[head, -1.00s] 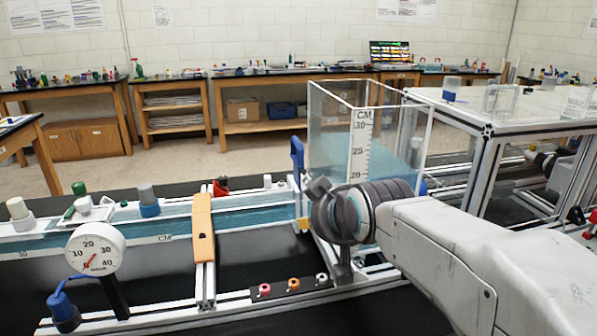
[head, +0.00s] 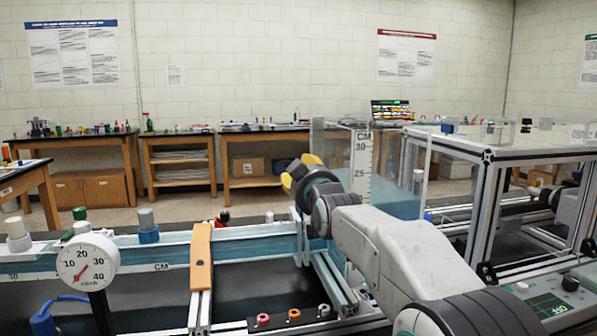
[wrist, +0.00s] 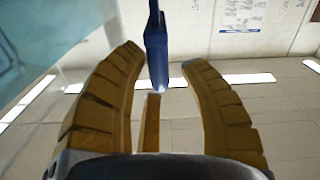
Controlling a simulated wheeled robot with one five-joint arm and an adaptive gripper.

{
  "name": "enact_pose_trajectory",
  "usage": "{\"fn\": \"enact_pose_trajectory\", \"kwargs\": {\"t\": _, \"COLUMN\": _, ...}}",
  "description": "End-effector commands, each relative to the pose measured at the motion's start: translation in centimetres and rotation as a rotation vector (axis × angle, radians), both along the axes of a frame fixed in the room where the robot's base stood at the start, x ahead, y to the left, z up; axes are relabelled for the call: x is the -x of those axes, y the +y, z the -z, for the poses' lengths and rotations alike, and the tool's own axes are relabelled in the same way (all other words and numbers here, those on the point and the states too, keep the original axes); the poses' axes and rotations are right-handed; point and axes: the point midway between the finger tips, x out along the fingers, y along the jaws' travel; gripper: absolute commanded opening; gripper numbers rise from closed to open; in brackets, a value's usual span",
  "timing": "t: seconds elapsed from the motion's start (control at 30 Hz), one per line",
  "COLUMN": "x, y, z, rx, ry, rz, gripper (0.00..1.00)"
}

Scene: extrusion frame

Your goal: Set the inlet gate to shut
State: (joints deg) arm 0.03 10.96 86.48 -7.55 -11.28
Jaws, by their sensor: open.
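The inlet gate's blue handle (wrist: 157,58) shows in the wrist view, upright between the two yellow fingers. A gap is visible on each side of it, so the fingers do not grip it. My gripper (wrist: 162,62) is open around the handle as seen from the wrist. In the head view my gripper (head: 291,172) is raised at the channel's right end, by the clear tank (head: 395,190). The handle is hidden behind my gripper and wrist there, and the gate's setting cannot be told.
The water channel (head: 130,255) runs left from the tank, with an orange clamp (head: 201,258) across it. A dial gauge (head: 87,262) stands at the front left. Red, orange and white knobs (head: 293,313) sit in front. A framed bench (head: 500,165) stands at right.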

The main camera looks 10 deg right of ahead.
Motion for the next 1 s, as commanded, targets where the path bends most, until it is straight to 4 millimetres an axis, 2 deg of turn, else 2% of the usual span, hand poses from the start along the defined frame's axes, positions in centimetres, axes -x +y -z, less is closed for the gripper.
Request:
{"fn": "enact_pose_trajectory", "kwargs": {"t": 0.1, "x": -1.3, "y": 0.0, "z": 0.0, "rx": 0.0, "ry": 0.002, "rz": 0.0, "gripper": 0.39}}
{"fn": "enact_pose_trajectory", "kwargs": {"t": 0.3, "x": -2.5, "y": 0.0, "z": 0.0, "rx": -0.001, "ry": 0.002, "rz": 0.0, "gripper": 0.39}}
{"fn": "enact_pose_trajectory", "kwargs": {"t": 0.73, "x": -2.9, "y": 0.0, "z": 0.1, "rx": -0.001, "ry": 0.002, "rz": 0.0, "gripper": 0.41}}
{"fn": "enact_pose_trajectory", "kwargs": {"t": 1.0, "x": -2.9, "y": 0.0, "z": 0.1, "rx": -0.001, "ry": 0.002, "rz": 0.0, "gripper": 0.17}}
